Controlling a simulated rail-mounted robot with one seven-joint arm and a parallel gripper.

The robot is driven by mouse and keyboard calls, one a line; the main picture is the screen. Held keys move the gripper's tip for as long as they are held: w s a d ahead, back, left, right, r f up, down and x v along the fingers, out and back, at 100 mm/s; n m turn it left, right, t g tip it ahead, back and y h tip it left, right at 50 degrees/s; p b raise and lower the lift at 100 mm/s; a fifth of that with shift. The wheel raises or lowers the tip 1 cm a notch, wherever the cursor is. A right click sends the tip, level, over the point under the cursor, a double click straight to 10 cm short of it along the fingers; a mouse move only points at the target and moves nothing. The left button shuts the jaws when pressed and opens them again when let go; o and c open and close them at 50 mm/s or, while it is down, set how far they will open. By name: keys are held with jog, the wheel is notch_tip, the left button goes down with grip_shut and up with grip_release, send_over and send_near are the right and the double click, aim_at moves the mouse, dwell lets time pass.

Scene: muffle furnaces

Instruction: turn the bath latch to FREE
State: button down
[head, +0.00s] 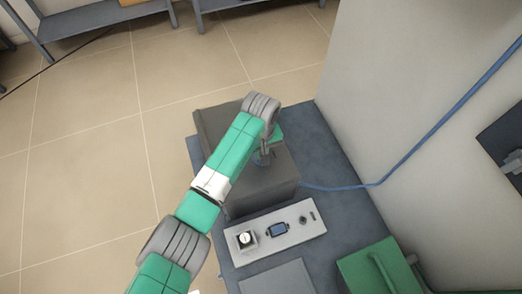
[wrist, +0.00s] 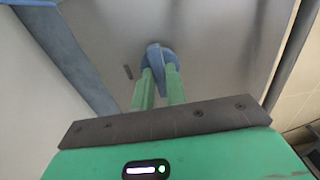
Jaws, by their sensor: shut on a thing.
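The bath latch (wrist: 155,52) is a blue round knob with a raised grip bar, on a grey panel in the wrist view. My gripper (wrist: 160,75) has its two green fingers shut on the latch's bar, one on each side. A short dark mark (wrist: 128,72) is on the panel to the left of the latch; no lettering can be read. In the head view, my gripper (head: 264,157) is at the dark grey bath box (head: 240,190). My arm hides much of the box there, and the latch is barely visible.
A light control panel (head: 290,238) with a small screen and knobs is in front of the bath. A green case (head: 377,268) with a handle stands at lower right. A blue cable (head: 375,184) runs from the bath up the wall. Floor at left is clear.

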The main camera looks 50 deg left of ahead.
jog(key=shift+r+p, duration=0.2)
jog(key=shift+p, duration=0.15)
jog(key=shift+d+r+m+p, duration=0.15)
jog(key=shift+m+p, duration=0.55)
jog(key=shift+p, duration=0.45)
jog(key=shift+m+p, duration=0.7)
jog(key=shift+p, duration=0.4)
jog(key=m+p, duration=0.1)
jog(key=m, duration=0.1)
jog(key=shift+f+m+p, duration=0.2)
jog(key=shift+m+p, duration=0.1)
jog(key=shift+m, duration=0.1)
jog(key=m+p, duration=0.1)
jog(key=m, duration=0.2)
jog(key=shift+m, duration=0.4)
jog(key=m, duration=0.4)
jog(key=shift+f+p, duration=0.1)
jog(key=shift+p, duration=0.3)
jog(key=shift+a+m, duration=0.2)
jog(key=shift+m, duration=1.9)
